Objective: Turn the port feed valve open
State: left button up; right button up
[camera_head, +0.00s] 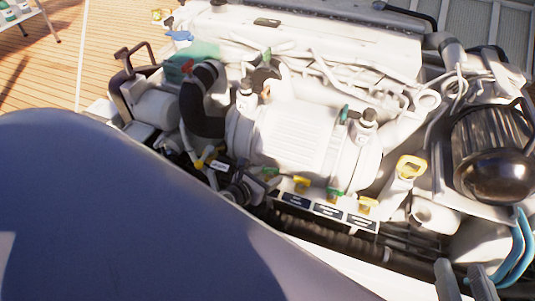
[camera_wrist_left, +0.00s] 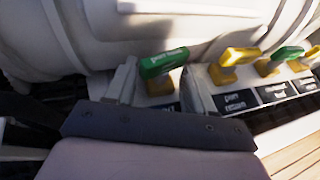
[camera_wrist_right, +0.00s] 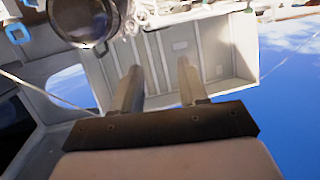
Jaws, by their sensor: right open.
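The leftmost valve handle of the row is green (camera_wrist_left: 165,62), with lettering too blurred to read surely; its label below is mostly hidden, so I take it as the port feed valve. It also shows in the head view (camera_head: 269,170). My left gripper (camera_wrist_left: 158,68) is open, with one finger on each side of this handle; I cannot tell whether they touch it. In the head view my own arm hides most of that gripper. My right gripper (camera_wrist_right: 158,67) is open and empty, low at the right in the head view (camera_head: 460,267), away from the valves.
To the right along the row are a yellow handle (camera_wrist_left: 240,57), a green handle (camera_wrist_left: 286,54) and another yellow one, above dark labels (camera_wrist_left: 236,102). The white engine (camera_head: 300,135) rises behind them. A black cylinder (camera_head: 492,150) and blue hoses (camera_head: 522,245) stand near my right gripper.

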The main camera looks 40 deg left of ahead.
pick_arm(q)
jog(key=shift+d+r+n+p, duration=0.2)
jog(key=shift+n+p, duration=0.1)
jog(key=shift+p, duration=0.2)
jog(key=shift+d+n+y+p, duration=0.1)
jog(key=shift+n+y+p, duration=0.2)
jog(key=shift+y+p, duration=0.3)
jog(key=shift+d+n+y+p, duration=0.15)
jog(key=shift+n+y+p, duration=0.55)
jog(key=shift+y, duration=0.4)
jog(key=shift+f+n+g+y, duration=0.2)
jog(key=shift+n+g+y, duration=0.1)
jog(key=shift+n+y, duration=0.65)
pick_arm(e)
jog(key=shift+w+a+f+m+g+y, duration=0.2)
jog(key=shift+a+m+g, duration=0.1)
jog(key=shift+a+g, duration=0.2)
jog(key=shift+w+a+f+m+g+y, duration=0.15)
jog(key=shift+a+m+g, duration=0.2)
jog(key=shift+a, duration=0.2)
jog(key=shift+r, duration=0.1)
pick_arm(q)
jog(key=o, duration=0.8)
jog(key=shift+o, duration=0.2)
